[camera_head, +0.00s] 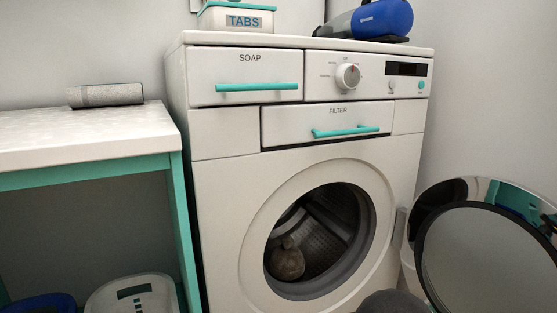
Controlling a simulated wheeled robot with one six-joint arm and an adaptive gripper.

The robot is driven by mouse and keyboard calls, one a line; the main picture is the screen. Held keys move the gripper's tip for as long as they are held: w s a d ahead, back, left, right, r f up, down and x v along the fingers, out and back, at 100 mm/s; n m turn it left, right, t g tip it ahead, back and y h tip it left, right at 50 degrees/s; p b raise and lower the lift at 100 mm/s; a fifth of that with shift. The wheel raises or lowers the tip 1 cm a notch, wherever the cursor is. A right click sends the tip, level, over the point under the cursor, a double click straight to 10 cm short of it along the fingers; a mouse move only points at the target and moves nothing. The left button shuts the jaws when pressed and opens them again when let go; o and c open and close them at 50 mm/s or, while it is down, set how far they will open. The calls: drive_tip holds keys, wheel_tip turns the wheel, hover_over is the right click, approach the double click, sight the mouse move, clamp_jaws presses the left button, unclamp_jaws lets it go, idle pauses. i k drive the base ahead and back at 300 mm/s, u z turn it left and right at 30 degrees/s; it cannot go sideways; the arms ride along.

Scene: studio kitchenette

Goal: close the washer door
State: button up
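The washer (229,180) is a white front loader in the middle of the view. Its round opening shows a dark metal drum (328,225) with a brownish-grey item (288,260) inside. The washer door (482,262) stands wide open to the right of the opening. It has a dark-rimmed round glass and a shiny outer ring, and its lower part runs out of view. A dark rounded shape shows at the bottom edge, left of the door; I cannot tell what it is. My gripper is not seen.
A soap drawer (240,68) and a filter drawer (338,112) with teal handles are on the washer front. A TABS box (238,20) and a blue appliance (380,18) stand on top. A white-topped table (60,135) with a rolled grey towel (106,95) is at left.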

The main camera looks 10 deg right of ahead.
sight(531, 210)
drive_tip(key=k, duration=0.45)
drive_tip(key=u, duration=0.8)
drive_tip(key=i, duration=0.65)
drive_tip(key=z, duration=2.15)
